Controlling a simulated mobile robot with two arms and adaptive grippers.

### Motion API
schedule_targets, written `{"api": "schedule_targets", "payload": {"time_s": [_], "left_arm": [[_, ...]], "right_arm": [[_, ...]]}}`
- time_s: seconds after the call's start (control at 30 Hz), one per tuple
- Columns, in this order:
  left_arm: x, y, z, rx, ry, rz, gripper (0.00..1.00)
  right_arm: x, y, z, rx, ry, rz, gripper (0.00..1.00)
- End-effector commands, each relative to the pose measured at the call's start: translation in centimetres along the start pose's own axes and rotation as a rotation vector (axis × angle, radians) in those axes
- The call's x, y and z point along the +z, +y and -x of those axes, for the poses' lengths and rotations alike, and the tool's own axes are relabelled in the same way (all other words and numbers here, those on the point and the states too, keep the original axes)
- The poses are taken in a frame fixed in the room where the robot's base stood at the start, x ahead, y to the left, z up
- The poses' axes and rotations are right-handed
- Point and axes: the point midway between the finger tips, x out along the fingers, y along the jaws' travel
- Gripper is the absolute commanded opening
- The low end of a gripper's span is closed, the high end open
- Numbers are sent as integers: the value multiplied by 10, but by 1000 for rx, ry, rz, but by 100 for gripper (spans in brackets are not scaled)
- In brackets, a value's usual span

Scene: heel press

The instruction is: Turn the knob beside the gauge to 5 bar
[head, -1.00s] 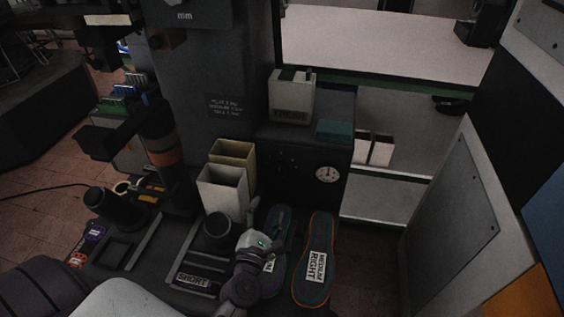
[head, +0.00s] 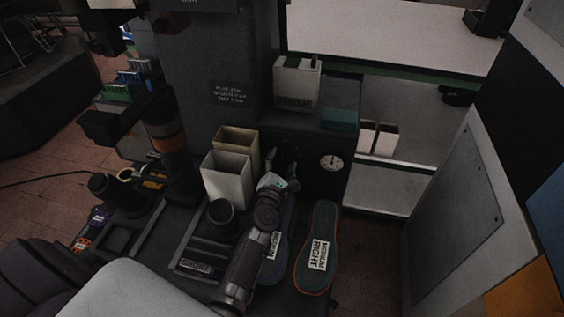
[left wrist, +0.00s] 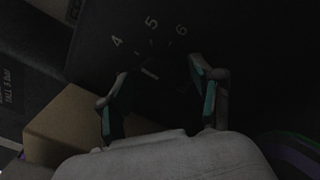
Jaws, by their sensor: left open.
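The round white gauge (head: 331,163) is on the dark panel of the press, right of my left gripper (head: 283,168). The gripper is open and empty, its fingers pointing at the panel. In the left wrist view the number scale shows 4, 5 and 6 in an arc. Below it a short white mark, seemingly on the dark knob (left wrist: 150,73), lies between the two open fingertips (left wrist: 158,69). The knob's outline is lost in the dark, and I cannot tell whether the fingers reach around it. In the head view the gripper hides the knob. My right gripper is out of view.
Two open boxes, one white (head: 227,178) and one tan (head: 238,142), stand left of the gripper. Insoles lie below the panel, one labelled medium right (head: 318,262). A pale bin (head: 297,82) stands on top of the panel housing.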

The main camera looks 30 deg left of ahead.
Motion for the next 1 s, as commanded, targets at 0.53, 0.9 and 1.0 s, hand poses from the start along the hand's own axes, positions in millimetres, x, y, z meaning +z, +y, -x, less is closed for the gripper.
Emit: {"api": "schedule_targets", "payload": {"time_s": [0.53, 0.9, 1.0], "left_arm": [[0, 0, -1, 0, 0, 0, 22], [1, 0, -1, 0, 0, -30, 5], [1, 1, -1, 0, 0, -71, 5]], "right_arm": [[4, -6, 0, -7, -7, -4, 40], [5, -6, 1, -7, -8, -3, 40], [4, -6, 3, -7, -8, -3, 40]]}}
